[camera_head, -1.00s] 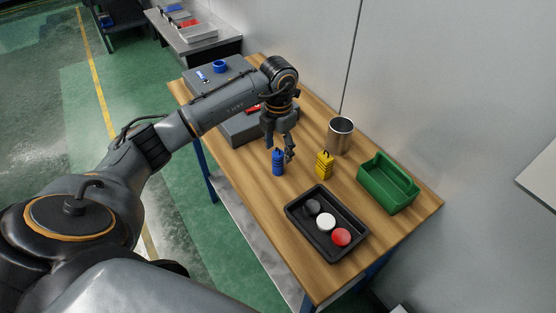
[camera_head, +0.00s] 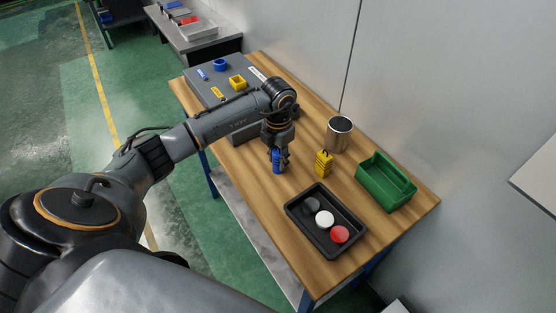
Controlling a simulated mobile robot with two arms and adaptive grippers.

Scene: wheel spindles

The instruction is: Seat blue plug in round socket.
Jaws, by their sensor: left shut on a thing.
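The blue plug (camera_head: 277,167) stands upright on the wooden table, partly hidden by my left gripper. My left gripper (camera_head: 278,157) points down from above and is shut on the plug. The blue round socket (camera_head: 220,64) is on top of the grey box (camera_head: 201,76) at the table's far left end. A yellow square socket (camera_head: 238,82) sits near it on the same box. The yellow plug (camera_head: 323,164) stands on the table to the right of my left gripper. My right gripper is not in view.
A metal cup (camera_head: 339,134) stands behind the yellow plug. A green bin (camera_head: 386,182) is at the right, and a black tray (camera_head: 293,211) with black, white and red discs is at the front. My left forearm passes over part of the grey box.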

